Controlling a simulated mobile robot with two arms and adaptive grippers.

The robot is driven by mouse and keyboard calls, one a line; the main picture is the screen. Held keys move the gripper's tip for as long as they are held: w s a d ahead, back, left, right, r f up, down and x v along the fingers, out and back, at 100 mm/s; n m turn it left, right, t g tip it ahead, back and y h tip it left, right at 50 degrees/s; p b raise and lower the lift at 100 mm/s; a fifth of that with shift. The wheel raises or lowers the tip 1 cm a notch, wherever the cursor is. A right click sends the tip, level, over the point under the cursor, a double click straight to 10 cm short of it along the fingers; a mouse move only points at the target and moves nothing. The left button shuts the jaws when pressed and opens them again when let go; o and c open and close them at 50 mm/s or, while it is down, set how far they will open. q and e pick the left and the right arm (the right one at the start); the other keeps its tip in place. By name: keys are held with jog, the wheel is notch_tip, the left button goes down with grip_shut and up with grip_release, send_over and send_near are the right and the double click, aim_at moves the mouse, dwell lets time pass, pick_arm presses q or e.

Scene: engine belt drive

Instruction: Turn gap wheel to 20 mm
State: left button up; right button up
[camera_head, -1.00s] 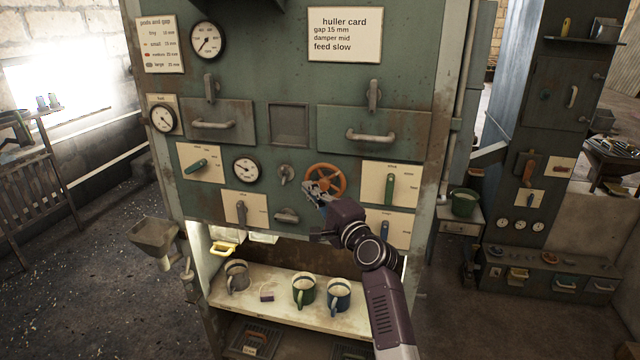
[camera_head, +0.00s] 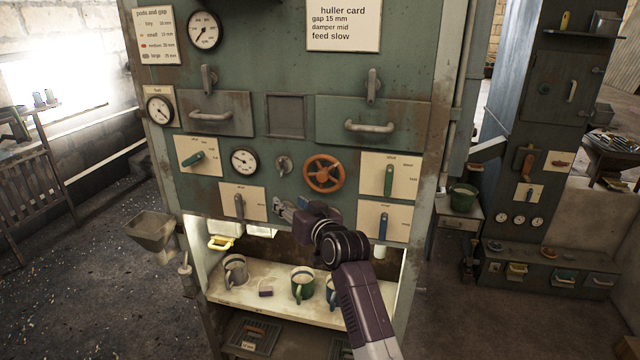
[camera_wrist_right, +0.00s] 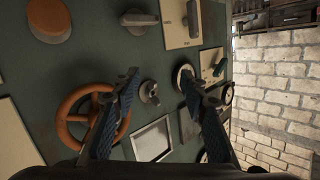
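The orange gap wheel (camera_head: 323,173) is mounted on the green machine front, fully uncovered in the head view. A small grey knob (camera_head: 284,165) and a round white dial (camera_head: 244,161) sit to its left; the dial's reading is too small to tell. My right gripper (camera_head: 281,207) is below and left of the wheel, apart from it. In the right wrist view its two fingers (camera_wrist_right: 158,76) are spread with nothing held. There the wheel (camera_wrist_right: 92,118) lies partly behind the left finger. My left gripper is not in view.
Levers on cream plates (camera_head: 389,176) flank the wheel. Drawer handles (camera_head: 370,126) stick out above. Several mugs (camera_head: 303,286) stand on the shelf (camera_head: 270,312) below my right arm. A card (camera_head: 344,24) reads gap 15 mm.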

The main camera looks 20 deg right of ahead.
jog(key=f+n+h, duration=0.1)
jog(key=f+n, duration=0.1)
jog(key=n, duration=0.4)
jog(key=n+h+b, duration=0.4)
jog(key=n+h, duration=0.7)
jog(key=n, duration=1.3)
send_near(321, 177)
jog(key=w, duration=0.1)
jog(key=shift+g, duration=0.4)
jog(key=shift+r+p+x, duration=0.15)
jog(key=shift+p+x, duration=0.3)
jog(key=shift+x, duration=1.5)
jog(key=shift+r+p+x, duration=0.15)
jog(key=shift+p+x, duration=0.3)
jog(key=shift+x, duration=1.5)
jog(key=shift+s+d, duration=0.1)
jog(key=shift+d, duration=0.05)
jog(key=shift+c, duration=0.7)
grip_shut()
